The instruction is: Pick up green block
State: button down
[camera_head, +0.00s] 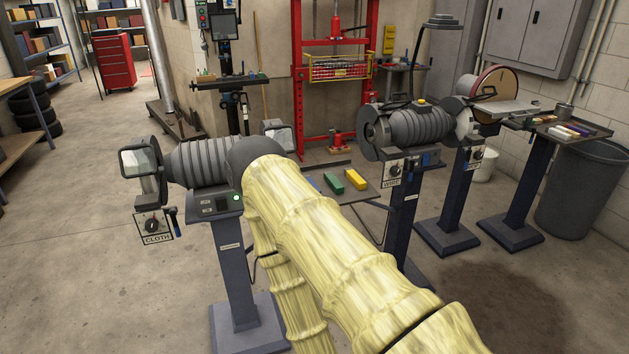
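The green block (333,182) lies on a grey tray (372,193) between two bench grinders, near the middle of the view. A yellow block (355,179) lies just to its right, with a small gap. A blue item shows partly at its left, mostly hidden behind what looks like my yellow arm. My gripper is not in view, so its state and its distance from the green block do not show.
A grinder on a pedestal (232,270) stands at the left, another grinder (415,126) at the right. A red press frame (298,80) stands behind. A grey bin (585,190) is at far right. Open floor (90,270) lies at the left.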

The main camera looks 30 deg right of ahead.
aim_at(335, 183)
jog(key=z, duration=2.7)
jog(key=i, duration=1.85)
jog(key=u, duration=2.5)
